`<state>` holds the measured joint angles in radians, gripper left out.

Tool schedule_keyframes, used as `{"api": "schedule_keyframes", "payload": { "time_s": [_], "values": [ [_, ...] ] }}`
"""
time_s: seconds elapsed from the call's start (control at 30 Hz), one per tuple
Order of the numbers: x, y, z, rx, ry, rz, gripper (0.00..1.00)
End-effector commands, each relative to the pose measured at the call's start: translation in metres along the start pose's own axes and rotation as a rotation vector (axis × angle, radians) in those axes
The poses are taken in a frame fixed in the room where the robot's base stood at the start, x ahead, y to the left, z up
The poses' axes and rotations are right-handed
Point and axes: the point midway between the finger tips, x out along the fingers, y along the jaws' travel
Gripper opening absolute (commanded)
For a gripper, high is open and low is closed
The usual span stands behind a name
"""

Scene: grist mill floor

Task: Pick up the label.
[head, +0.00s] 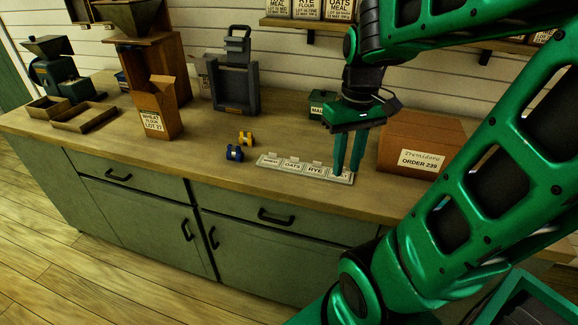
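A pale strip-shaped tray (262,162) lies on the wooden counter with a row of white labels. The readable ones are the oats label (292,167) and the rye label (315,170). A further label (338,174) at the right end is partly hidden by my gripper. My gripper (346,172) points straight down over that right end. Its two green fingers are apart, with a gap between them. The tips are at or just above the right-end label; I cannot tell whether they touch it.
A brown box (420,148) marked "Order 239" stands close right of my gripper. A small dark green box (321,104) is behind it. A wheat flour carton (160,108) stands farther left.

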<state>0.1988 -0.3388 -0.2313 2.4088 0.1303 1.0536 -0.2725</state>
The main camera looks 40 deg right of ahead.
Motion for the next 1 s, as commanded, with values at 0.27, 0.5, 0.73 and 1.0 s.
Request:
{"api": "schedule_keyframes", "payload": {
  "time_s": [0.27, 0.5, 0.73, 1.0],
  "values": [
    [-0.009, -0.021, -0.127, -0.511, -0.001, 0.005, 0.26],
    [-0.001, -0.041, -0.198, -0.827, 0.0, 0.008, 0.26],
    [0.012, -0.048, -0.217, -0.921, -0.001, 0.008, 0.26],
    [0.05, -0.049, -0.217, -0.922, -0.002, 0.008, 0.26]
  ]
}}
